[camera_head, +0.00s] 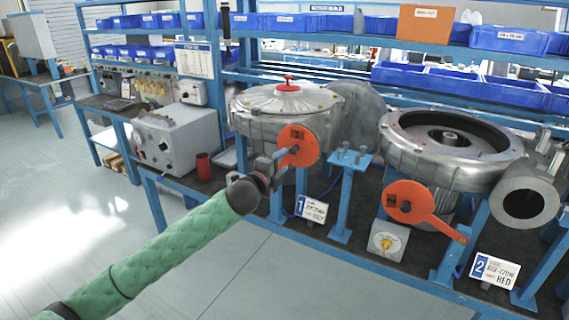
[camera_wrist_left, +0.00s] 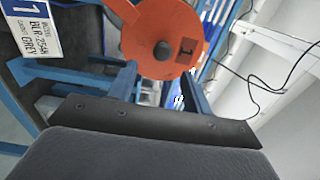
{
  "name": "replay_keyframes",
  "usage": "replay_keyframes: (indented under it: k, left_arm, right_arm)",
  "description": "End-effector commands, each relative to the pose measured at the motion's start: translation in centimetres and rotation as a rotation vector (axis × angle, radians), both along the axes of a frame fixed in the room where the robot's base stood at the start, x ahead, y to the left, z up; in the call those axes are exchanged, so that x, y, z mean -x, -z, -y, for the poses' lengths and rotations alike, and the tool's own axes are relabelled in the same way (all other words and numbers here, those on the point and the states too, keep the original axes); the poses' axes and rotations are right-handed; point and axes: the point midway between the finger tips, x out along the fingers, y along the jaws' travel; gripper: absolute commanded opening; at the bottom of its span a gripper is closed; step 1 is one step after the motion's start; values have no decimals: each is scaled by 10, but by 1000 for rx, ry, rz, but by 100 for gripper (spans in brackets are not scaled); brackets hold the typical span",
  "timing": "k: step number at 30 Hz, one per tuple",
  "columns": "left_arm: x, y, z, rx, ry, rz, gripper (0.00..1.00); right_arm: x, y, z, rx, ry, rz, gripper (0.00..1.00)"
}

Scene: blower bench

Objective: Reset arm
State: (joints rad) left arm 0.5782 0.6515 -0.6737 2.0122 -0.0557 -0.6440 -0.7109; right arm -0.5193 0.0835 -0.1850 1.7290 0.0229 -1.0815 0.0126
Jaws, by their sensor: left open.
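My left gripper (camera_head: 277,161) is at the end of the green-sleeved arm, in front of blower 1 (camera_head: 275,105). Its jaws are open, close to the orange disc (camera_head: 305,143) on that blower's front. In the left wrist view the two fingers of the left gripper (camera_wrist_left: 162,76) stand apart, with the orange disc (camera_wrist_left: 160,22) and its dark knob ahead between them. Nothing is held. I cannot tell whether a finger touches the disc. My right gripper is not in view.
Blower 2 (camera_head: 455,140) stands at right with an orange lever (camera_head: 425,214) pointing down right. Number cards 1 (camera_head: 312,208) and 2 (camera_head: 494,270) stand at the bench front. A blue post (camera_head: 344,195), grey control box (camera_head: 185,140) and red cup (camera_head: 204,167) are nearby. The front floor is clear.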

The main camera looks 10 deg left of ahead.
Motion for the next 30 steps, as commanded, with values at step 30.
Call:
replay_keyframes:
  k: [30]
  left_arm:
    - [-46, 56, -82, 593, -361, -356, 50]
  right_arm:
    - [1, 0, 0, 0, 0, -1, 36]
